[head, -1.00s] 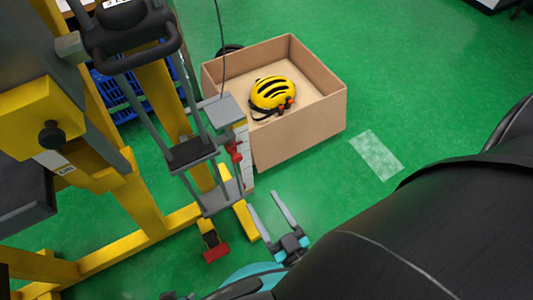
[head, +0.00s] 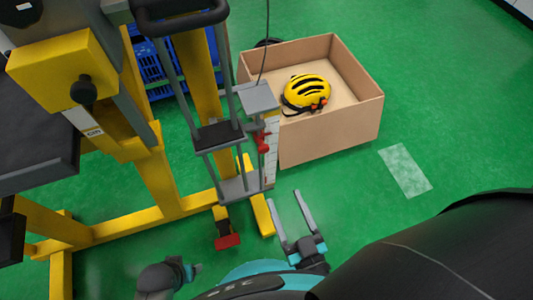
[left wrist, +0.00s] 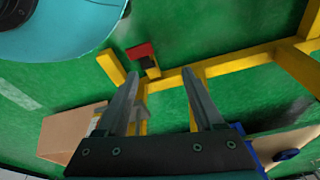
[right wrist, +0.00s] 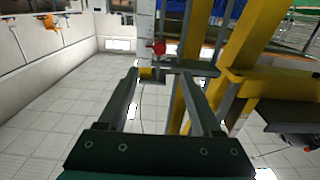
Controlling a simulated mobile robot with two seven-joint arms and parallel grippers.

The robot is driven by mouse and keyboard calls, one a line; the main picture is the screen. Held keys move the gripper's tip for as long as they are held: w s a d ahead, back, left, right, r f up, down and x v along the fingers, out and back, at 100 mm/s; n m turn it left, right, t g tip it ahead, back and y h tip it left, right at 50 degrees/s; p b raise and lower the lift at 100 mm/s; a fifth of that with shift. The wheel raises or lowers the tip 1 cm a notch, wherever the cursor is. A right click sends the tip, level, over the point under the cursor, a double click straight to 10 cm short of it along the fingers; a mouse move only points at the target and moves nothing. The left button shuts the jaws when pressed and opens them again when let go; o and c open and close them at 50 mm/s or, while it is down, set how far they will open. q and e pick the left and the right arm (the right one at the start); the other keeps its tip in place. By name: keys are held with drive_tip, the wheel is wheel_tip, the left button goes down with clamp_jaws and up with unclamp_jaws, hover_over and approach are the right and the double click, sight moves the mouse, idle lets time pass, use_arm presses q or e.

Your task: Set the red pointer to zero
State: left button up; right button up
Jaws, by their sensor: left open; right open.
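The red pointer (head: 262,143) sits on the white vertical scale (head: 270,158) of the drop tower (head: 220,150). The scale's markings are too small to read. In the right wrist view the pointer (right wrist: 158,47) shows just beyond and between my fingertips, on the scale (right wrist: 146,20). My right gripper (head: 284,197) is open and empty, below and slightly right of the pointer in the head view, apart from it. My left gripper (left wrist: 160,73) is open and empty in the left wrist view, above the green floor and yellow frame.
A cardboard box (head: 330,138) with a yellow helmet (head: 306,92) stands behind and right of the tower. The yellow frame (head: 110,232) spreads left, with a red foot-like part (head: 228,241) in front. A blue crate (head: 160,70) is behind. Green floor lies open at right.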

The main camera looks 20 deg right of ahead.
sight(265, 151)
drive_tip(key=w+b, duration=0.1)
drive_tip(key=w, duration=0.5)
drive_tip(key=w+b, duration=0.2)
drive_tip(key=w, duration=0.4)
drive_tip(key=shift+w+a, duration=0.2)
drive_tip(key=shift+w, duration=0.2)
use_arm(q)
drive_tip(key=w+r+t, duration=0.1)
drive_tip(key=w+r, duration=0.2)
drive_tip(key=r, duration=0.3)
drive_tip(key=shift+w+d+r, duration=0.15)
drive_tip(key=shift+d+r, duration=0.1)
drive_tip(key=shift+d, duration=0.15)
use_arm(e)
drive_tip(key=shift+w, duration=0.65)
clamp_jaws()
